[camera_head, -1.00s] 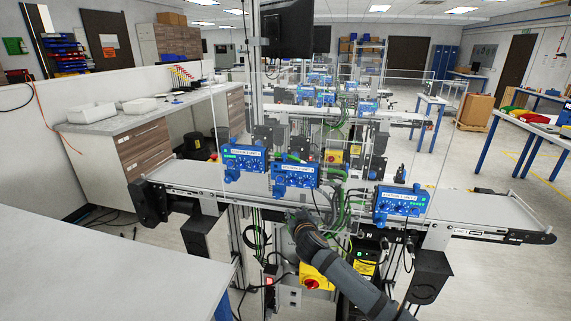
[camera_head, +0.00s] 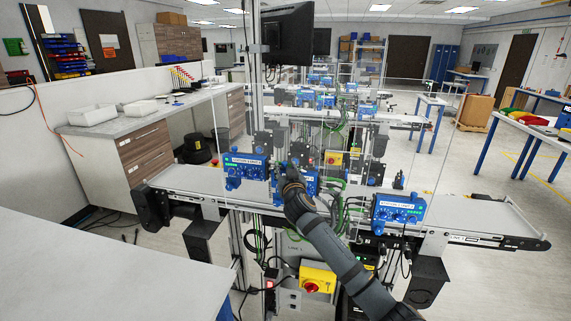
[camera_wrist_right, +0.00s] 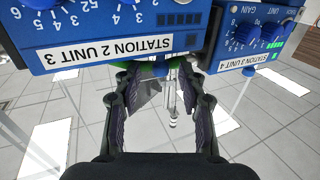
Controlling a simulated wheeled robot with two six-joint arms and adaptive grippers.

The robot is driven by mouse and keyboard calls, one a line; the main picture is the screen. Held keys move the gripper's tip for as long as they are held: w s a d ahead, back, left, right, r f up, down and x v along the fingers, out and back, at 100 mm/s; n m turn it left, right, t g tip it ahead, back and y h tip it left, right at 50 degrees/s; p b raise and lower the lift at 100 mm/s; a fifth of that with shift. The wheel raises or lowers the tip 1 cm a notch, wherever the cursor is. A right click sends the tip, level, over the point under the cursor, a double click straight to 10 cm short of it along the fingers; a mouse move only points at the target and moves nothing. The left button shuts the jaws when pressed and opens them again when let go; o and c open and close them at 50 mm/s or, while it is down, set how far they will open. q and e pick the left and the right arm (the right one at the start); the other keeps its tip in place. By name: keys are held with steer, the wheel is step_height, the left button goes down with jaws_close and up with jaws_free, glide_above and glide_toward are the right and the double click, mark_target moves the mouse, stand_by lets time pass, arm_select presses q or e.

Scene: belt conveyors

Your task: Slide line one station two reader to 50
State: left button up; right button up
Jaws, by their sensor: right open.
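The station two reader (camera_head: 312,185) is the middle blue box on the front conveyor, partly hidden behind my right gripper in the head view. In the right wrist view this reader (camera_wrist_right: 120,35), labelled "STATION 2 UNIT 3", has dials with numbers and fills the upper left. My right gripper (camera_wrist_right: 156,72) is open, its fingertips close below the reader's lower edge. A small green and blue part shows between the tips; I cannot tell if they touch it. In the head view the gripper (camera_head: 289,172) covers the reader's left part. My left gripper is not in view.
Another blue reader (camera_head: 245,168) sits left and a third (camera_head: 398,209) right on the same line; the right wrist view shows a "STATION 3 UNIT 4" reader (camera_wrist_right: 262,45) close by. Clear panels stand around. A yellow switch box (camera_head: 318,277) hangs below.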

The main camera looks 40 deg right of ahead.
steer(key=shift+w+d, duration=0.15)
steer(key=shift+w, duration=0.25)
jaws_close()
